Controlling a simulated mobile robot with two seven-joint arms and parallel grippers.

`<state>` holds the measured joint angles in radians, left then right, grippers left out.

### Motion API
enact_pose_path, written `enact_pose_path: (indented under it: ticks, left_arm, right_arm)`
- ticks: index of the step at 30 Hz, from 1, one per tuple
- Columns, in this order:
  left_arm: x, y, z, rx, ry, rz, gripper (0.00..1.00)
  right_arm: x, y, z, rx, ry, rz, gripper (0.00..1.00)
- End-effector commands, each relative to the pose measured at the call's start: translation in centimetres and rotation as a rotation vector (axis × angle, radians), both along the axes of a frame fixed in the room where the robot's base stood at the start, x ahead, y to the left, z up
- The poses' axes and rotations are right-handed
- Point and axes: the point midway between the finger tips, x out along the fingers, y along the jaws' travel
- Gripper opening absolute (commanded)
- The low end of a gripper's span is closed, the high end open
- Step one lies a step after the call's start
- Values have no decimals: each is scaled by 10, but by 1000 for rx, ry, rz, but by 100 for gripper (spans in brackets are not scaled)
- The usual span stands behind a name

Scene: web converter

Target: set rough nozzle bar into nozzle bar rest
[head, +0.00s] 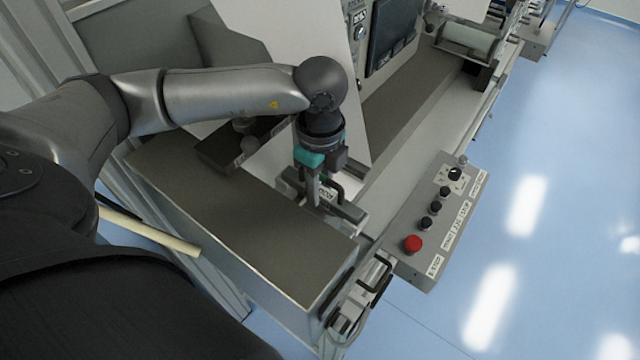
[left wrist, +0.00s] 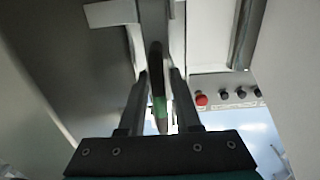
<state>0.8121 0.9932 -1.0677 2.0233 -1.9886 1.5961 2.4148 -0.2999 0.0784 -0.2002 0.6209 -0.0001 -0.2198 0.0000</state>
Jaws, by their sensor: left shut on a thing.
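My left gripper (head: 318,196) reaches down over the front end of the machine in the head view. It is shut on the black handle of a grey bar with a white label (head: 328,194), which I take as the rough nozzle bar; the lettering is too small to read surely. In the left wrist view the two fingers (left wrist: 160,100) close on the dark handle (left wrist: 157,70), which has a green patch. The bar is at the inner edge of the brown-topped cabinet. I cannot pick out the nozzle bar rest, nor tell whether the bar touches anything. My right gripper is not in view.
A brown-topped cabinet (head: 215,215) stands left of the gripper. A grey control box (head: 425,245) with a red button (head: 412,243) is to the right. A metal fitting with black handles (head: 368,288) is at the front. Blue floor (head: 560,200) is open at right.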

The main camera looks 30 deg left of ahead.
Motion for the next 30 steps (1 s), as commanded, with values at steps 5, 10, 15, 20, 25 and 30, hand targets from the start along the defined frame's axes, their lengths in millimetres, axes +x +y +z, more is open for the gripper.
enact_pose_path:
  ticks: [5, 10, 15, 20, 25, 30]
  left_arm:
    - [1, 0, -3, -1, -2, 0, 0]
    - [0, 0, -3, 0, 0, 0, 49]
    - [0, 0, -3, 0, 0, 0, 62]
    - [0, 0, -3, 0, 0, 0, 62]
    - [1, 0, 5, 0, -3, 1, 62]
    - [2, 0, 36, -1, -7, 0, 62]
  right_arm:
    - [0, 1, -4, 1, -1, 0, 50]
    - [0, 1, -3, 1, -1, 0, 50]
    - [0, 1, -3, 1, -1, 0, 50]
    - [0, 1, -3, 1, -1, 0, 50]
    - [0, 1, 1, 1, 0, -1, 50]
    - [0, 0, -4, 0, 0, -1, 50]
